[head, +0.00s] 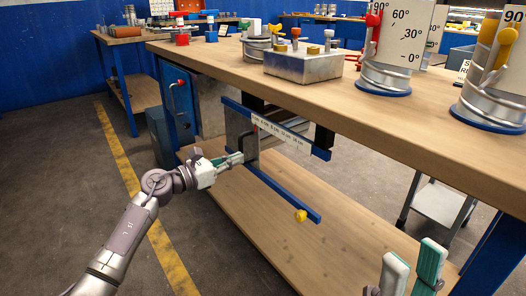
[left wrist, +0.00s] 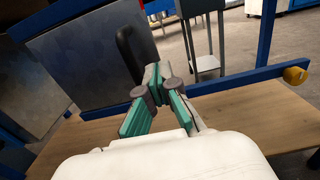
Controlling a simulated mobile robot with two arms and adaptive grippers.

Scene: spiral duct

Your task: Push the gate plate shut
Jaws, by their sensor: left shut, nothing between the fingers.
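The grey gate plate (head: 237,130) stands upright between two blue rails, near their left end, with a dark handle (head: 254,135) on it. In the left wrist view the plate (left wrist: 85,62) is at left and the black handle (left wrist: 134,52) is just behind my fingertips. My left gripper (head: 240,158) is shut and empty, in front of the plate's lower part, below the handle. I cannot tell whether it touches either. My right gripper (head: 412,268) is at the bottom right, fingers apart, away from the plate.
A white centimetre scale (head: 285,136) lies along the upper rail. The lower rail (head: 285,193) has a yellow knob (head: 301,216) near its right end. The space between the rails right of the plate looks clear. The workbench top (head: 330,95) overhangs behind; a wooden shelf (head: 270,240) is below.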

